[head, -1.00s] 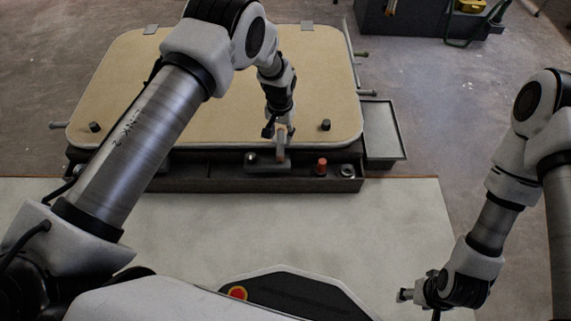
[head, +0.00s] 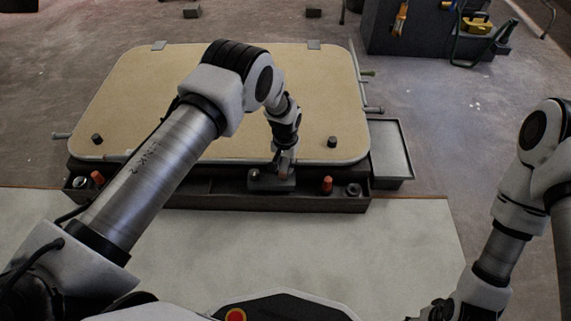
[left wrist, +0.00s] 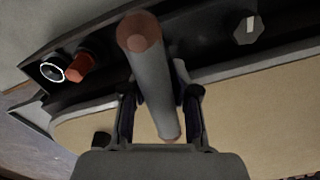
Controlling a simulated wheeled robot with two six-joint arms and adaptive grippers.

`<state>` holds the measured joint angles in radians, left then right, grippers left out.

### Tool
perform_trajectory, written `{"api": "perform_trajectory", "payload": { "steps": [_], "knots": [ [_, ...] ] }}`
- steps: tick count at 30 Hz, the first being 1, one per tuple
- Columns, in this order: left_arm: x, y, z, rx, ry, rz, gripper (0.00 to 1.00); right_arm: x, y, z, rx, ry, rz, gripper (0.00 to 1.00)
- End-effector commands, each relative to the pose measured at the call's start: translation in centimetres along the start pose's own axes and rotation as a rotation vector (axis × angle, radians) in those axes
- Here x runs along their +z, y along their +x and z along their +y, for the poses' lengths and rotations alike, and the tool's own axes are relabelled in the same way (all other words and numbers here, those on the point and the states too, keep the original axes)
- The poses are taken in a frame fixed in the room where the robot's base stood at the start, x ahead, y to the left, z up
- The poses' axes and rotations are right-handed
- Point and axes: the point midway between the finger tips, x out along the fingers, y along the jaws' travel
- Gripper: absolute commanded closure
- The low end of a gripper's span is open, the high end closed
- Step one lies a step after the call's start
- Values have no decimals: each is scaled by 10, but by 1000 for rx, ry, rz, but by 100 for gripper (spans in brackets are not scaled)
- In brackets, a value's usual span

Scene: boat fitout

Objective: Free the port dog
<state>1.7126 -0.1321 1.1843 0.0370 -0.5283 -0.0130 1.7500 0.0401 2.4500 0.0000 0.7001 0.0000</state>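A large beige hatch panel (head: 210,95) lies flat. One lever-like dog (head: 61,136) sticks out at its left edge, and more (head: 373,110) at its right edge; which is the port dog is not marked. In the left wrist view a round grey bar with a brown end (left wrist: 155,80) lies between the spread fingers, with a gap on the left side. My right gripper (head: 432,312) is partly cut off at the bottom edge.
The dark tray (head: 215,200) holds red cylinders (head: 326,185) and a ring (head: 353,188). A shallow side tray (head: 392,150) is right of the panel. Black knobs (head: 331,142) stand on the panel. A dark cabinet with tools (head: 405,38) is at the back right. The pale mat in front is clear.

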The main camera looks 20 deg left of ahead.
Motion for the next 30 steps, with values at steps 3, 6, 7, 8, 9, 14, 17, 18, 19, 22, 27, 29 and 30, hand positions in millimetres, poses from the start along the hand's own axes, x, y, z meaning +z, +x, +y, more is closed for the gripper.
{"api": "perform_trajectory", "payload": {
  "steps": [3, 6, 7, 8, 9, 14, 17, 18, 19, 22, 27, 29, 30],
  "knots": [
    [-1, -1, 0, 0, 1, 1, 100, 0, 0, 0, 0, 0, 0, 45],
    [-1, -1, 0, 0, 3, 2, 100, 0, 0, 0, 0, 0, 0, 45],
    [-1, -1, 0, 0, 4, 2, 100, 0, -1, 0, 0, 0, 0, 45],
    [-1, -1, 0, 0, 6, 2, 100, 0, -1, 0, 0, 0, 0, 45],
    [-1, -2, 0, 0, 11, 2, 100, 0, -1, 0, 0, 0, 0, 45],
    [-1, -3, 1, 0, 50, 3, 100, 0, -4, 0, 0, 0, 0, 45],
    [-1, -3, 1, 0, 95, 3, 100, 0, -8, 0, 0, 0, 0, 45],
    [-1, -3, 1, 0, 117, 3, 100, 0, -9, 0, 0, 0, 0, 45],
    [-1, -3, 1, 0, 137, 3, 100, 0, -11, 0, 0, 0, 0, 45],
    [-1, -4, 1, 0, 208, 3, 100, 0, -15, 0, 0, 0, 0, 45],
    [-1, -4, 2, 0, 357, 3, 100, 0, -23, 0, 0, 0, 0, 45],
    [-1, -4, 2, 0, 414, 3, 100, 0, -26, 0, 0, 0, 0, 45],
    [-1, -4, 2, 0, 453, 3, 100, 0, -27, 0, 0, 0, 0, 45]
  ]
}}
